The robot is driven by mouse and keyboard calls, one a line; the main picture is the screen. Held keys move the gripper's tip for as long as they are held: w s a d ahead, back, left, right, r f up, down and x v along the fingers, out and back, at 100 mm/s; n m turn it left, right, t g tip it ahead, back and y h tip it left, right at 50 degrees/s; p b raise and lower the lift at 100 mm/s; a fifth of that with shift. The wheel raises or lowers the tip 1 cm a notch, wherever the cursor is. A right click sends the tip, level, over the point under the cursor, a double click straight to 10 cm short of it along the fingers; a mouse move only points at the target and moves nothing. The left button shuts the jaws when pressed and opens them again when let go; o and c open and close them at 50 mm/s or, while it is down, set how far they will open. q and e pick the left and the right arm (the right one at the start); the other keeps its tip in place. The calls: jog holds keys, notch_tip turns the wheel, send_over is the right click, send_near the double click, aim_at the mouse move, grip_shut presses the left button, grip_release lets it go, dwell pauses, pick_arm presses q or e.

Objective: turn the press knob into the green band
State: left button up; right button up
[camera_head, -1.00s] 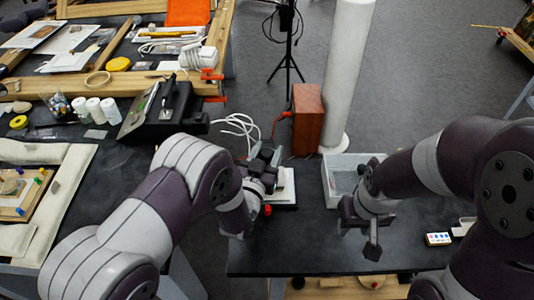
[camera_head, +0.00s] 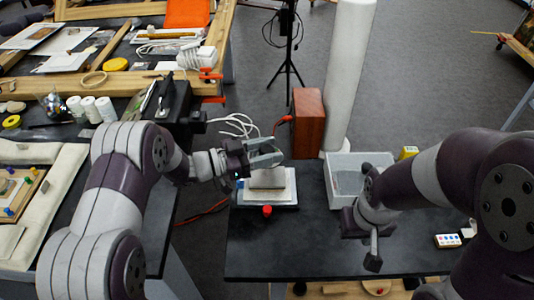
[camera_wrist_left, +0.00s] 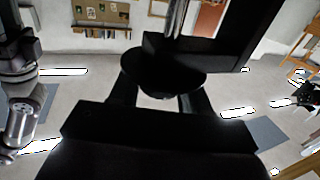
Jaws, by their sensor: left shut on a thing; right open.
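The press (camera_head: 250,195) is a low white block on a pale plate with a dark base at the back left of the black table. A small red knob (camera_head: 267,210) is on its front. My left gripper (camera_head: 264,155) is at the press's upper back, above the white block and apart from the red knob. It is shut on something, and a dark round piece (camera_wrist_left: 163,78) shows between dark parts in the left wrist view. I cannot tell whether this piece belongs to the press. No green band can be made out. My right gripper (camera_head: 373,258) is open and empty over the table.
A wooden box (camera_head: 307,122) and white column (camera_head: 346,75) stand behind. A small card with coloured spots (camera_head: 447,241) lies at right. The table's front middle is clear.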

pick_arm(q)
jog(key=m+g+b, duration=0.1)
jog(key=m+g, duration=0.1)
jog(key=g, duration=0.1)
jog(key=m+g+b, duration=0.1)
jog(key=m+g, duration=0.1)
jog(key=g, duration=0.1)
jog(key=shift+f+g+h, duration=0.2)
jog(key=shift+g+h, duration=0.2)
pick_arm(e)
notch_tip(320, 180, down, 2)
jog(key=shift+f, duration=0.25)
pick_arm(q)
jog(key=shift+m+g+y+b, duration=0.5)
jog(key=shift+m+g+b, duration=0.4)
jog(key=shift+m+g, duration=1.1)
pick_arm(e)
jog(key=shift+f, duration=0.85)
pick_arm(q)
jog(key=shift+r+g, duration=0.15)
jog(key=shift+g, duration=0.45)
pick_arm(e)
jog(key=shift+f, duration=0.1)
pick_arm(q)
jog(key=o, duration=0.9)
jog(key=shift+d, duration=0.1)
jog(key=shift+o, duration=0.4)
jog(key=shift+d, duration=0.1)
pick_arm(e)
jog(key=shift+d, duration=0.1)
